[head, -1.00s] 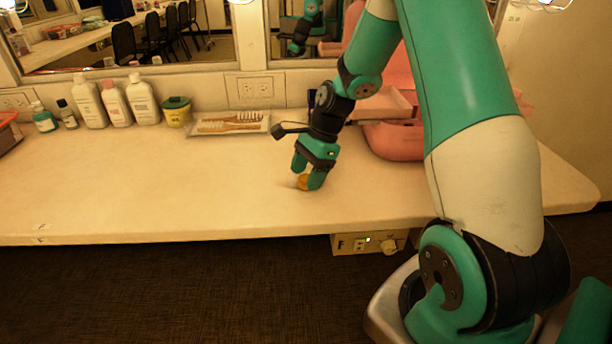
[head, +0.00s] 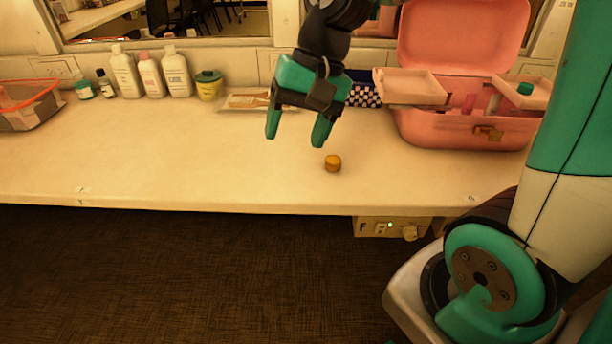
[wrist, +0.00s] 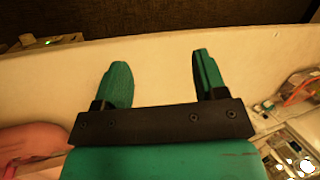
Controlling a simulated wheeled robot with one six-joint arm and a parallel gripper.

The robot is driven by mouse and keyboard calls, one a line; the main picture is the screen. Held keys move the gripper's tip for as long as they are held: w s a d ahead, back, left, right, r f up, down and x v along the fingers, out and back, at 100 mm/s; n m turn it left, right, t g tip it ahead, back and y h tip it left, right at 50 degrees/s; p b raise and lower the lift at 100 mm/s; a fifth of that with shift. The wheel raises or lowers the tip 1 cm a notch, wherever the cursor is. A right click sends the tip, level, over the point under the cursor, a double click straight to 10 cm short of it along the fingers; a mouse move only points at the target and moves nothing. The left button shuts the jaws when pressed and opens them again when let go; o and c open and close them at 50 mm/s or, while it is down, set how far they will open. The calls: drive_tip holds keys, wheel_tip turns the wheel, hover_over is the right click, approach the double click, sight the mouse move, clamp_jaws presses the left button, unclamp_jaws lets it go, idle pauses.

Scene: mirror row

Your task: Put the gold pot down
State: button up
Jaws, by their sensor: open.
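The small gold pot (head: 333,163) stands on the cream counter (head: 180,165), fairly near its front edge, in the head view. My gripper (head: 297,140) is open and empty above the counter, to the left of the pot and apart from it. In the wrist view my gripper (wrist: 160,80) shows its two green fingers spread with only bare counter between them. The pot does not show in the wrist view.
A pink vanity case (head: 460,128) stands open at the right. A row of bottles (head: 150,75), a yellow tub (head: 209,86) and a packet of brushes (head: 243,101) line the back. An orange-rimmed basket (head: 28,110) is at far left. The counter's left-middle is clear.

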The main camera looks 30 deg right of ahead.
drive_tip(key=s+a+r+n, duration=0.1)
drive_tip(key=s+a+n, duration=0.6)
drive_tip(key=s+n, duration=0.5)
wheel_tip(320, 180, up, 9)
drive_tip(key=p, duration=0.8)
drive_tip(key=shift+s+m+p, duration=0.15)
drive_tip(key=shift+m+p, duration=0.25)
